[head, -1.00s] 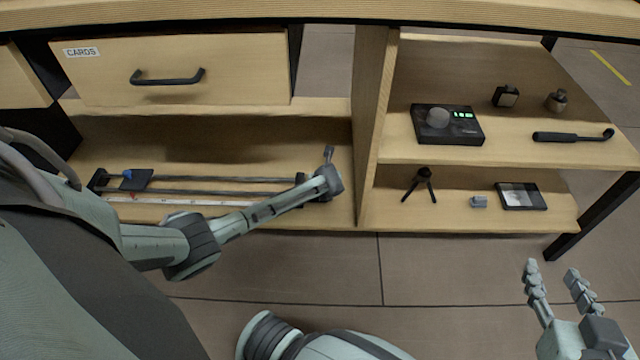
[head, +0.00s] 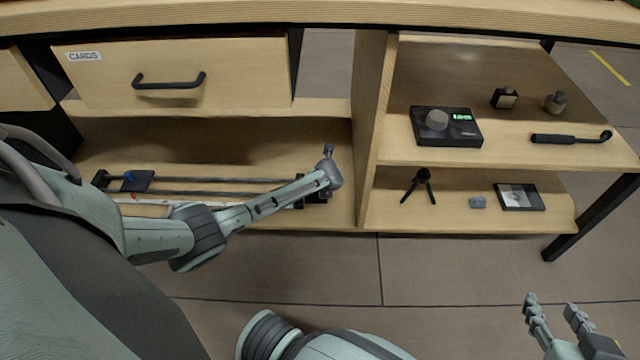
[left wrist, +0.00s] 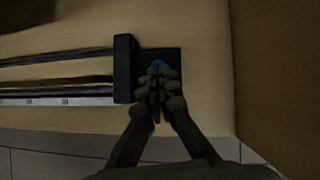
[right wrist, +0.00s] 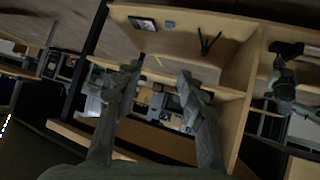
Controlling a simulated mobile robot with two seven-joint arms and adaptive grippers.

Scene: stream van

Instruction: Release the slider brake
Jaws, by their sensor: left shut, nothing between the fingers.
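The slider is a pair of dark rails (head: 215,180) on the lower left shelf. A dark carriage plate with a blue knob (head: 129,176) sits near its left end. In the left wrist view the rails run into a black end block (left wrist: 125,68), with a dark plate beside it. A small blue part (left wrist: 158,63) shows on that plate, partly hidden by my fingertips. My left gripper (left wrist: 157,73) is shut and empty, its tips at the blue part; I cannot tell whether they touch. My right gripper (head: 551,306) is open and empty, low at the right.
A CARDS drawer (head: 180,72) is shut above the slider. A wooden divider (head: 369,130) stands right of it. The right shelves hold a dial controller (head: 460,132), a black-handled tool (head: 555,138), a small tripod (head: 420,186) and a framed tile (head: 520,197). The floor in front is clear.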

